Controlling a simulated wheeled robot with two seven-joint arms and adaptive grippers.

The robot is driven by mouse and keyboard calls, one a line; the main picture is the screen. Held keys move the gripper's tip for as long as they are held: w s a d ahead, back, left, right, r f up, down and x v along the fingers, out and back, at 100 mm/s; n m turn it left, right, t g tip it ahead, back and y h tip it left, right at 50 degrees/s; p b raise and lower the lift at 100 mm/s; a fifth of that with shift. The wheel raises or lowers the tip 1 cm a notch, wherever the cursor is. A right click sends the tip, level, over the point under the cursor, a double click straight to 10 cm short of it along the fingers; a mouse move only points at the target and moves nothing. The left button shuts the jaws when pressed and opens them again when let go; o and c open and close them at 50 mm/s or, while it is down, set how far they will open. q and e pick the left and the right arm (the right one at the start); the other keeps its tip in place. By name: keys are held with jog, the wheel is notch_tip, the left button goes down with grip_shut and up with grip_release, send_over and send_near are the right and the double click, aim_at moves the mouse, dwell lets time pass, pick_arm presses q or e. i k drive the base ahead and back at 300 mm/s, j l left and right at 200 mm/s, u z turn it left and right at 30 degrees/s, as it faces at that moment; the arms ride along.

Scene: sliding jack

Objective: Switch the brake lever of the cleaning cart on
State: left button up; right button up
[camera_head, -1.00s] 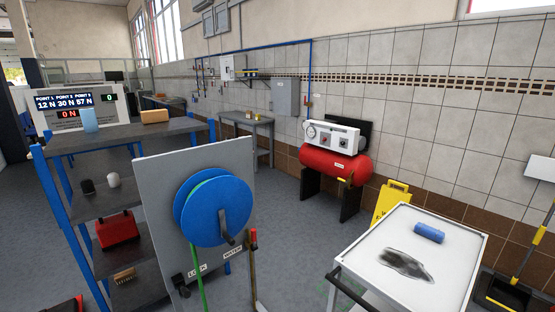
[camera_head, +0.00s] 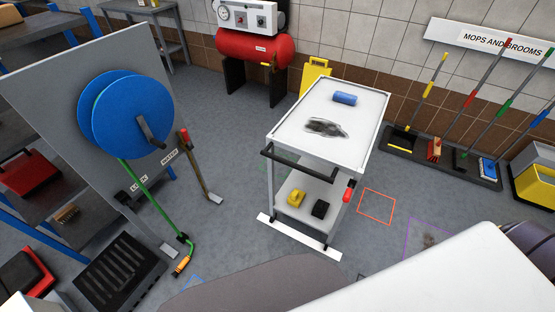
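The white cleaning cart (camera_head: 300,100) stands in the middle of the head view, with a dark push handle (camera_head: 300,163) on its near side. A small red part (camera_head: 349,190), which looks like the brake lever, sits at the cart's near right leg. Its exact position is too small to tell. A blue roll (camera_head: 345,98) and a dark smear lie on the cart's top. A yellow item (camera_head: 296,198) and a black item (camera_head: 320,208) sit on its lower shelf. Neither of my grippers shows.
A panel with a blue hose reel (camera_head: 126,115) stands left, a green hose hanging to the floor. A mop and broom rack (camera_head: 440,157) stands right, beside a yellow bucket (camera_head: 537,185). A white strip (camera_head: 299,237) lies before the cart.

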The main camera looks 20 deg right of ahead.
aim_at(352, 184)
jog(key=z, duration=0.85)
